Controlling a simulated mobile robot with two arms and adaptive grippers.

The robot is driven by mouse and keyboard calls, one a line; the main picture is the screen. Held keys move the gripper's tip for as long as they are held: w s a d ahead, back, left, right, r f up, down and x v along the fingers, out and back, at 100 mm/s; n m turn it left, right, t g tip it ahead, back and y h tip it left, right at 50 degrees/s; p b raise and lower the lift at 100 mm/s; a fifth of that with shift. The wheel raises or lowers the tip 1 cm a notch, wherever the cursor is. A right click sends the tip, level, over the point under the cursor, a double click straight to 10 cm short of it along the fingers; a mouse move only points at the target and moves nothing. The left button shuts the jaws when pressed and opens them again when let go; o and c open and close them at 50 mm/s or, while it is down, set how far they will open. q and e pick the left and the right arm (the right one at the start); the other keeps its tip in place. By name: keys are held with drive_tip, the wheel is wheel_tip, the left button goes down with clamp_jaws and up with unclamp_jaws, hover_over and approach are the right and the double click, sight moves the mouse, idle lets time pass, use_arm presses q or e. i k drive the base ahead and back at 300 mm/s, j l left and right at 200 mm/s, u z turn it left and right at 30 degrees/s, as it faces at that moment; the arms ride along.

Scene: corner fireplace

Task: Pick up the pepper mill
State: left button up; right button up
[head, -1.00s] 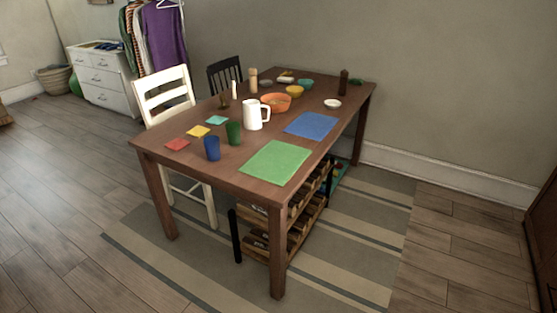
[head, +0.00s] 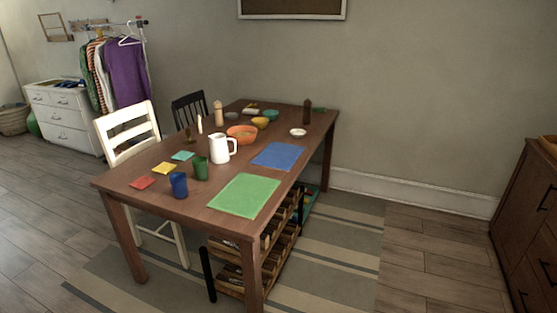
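A dark brown, slim upright mill (head: 307,112), which looks like the pepper mill, stands near the far right corner of the wooden table (head: 192,208). A similar light wood upright mill (head: 218,113) stands at the table's far left side, by the dark chair. Both are small in the head view, so their details are unclear. Neither of my grippers is in view.
An orange bowl (head: 242,134), white pitcher (head: 219,149), blue mat (head: 278,156) and green mat (head: 244,195) are on the table. A white chair (head: 127,138) stands left; floor (head: 428,258) right of the rug is clear.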

sight(306, 120)
drive_tip(key=i+l+z, duration=0.4)
drive_tip(key=i, duration=0.45)
drive_tip(key=i+z, duration=0.4)
drive_tip(key=i, duration=0.5)
drive_tip(key=i+u, duration=0.15)
drive_tip(key=i, duration=0.35)
drive_tip(key=i+l+u, duration=0.1)
drive_tip(key=i, duration=0.35)
drive_tip(key=i+l+u, duration=0.15)
drive_tip(key=i, duration=0.3)
drive_tip(key=i+l+u, duration=0.1)
drive_tip(key=i+l, duration=0.15)
drive_tip(key=i, duration=0.2)
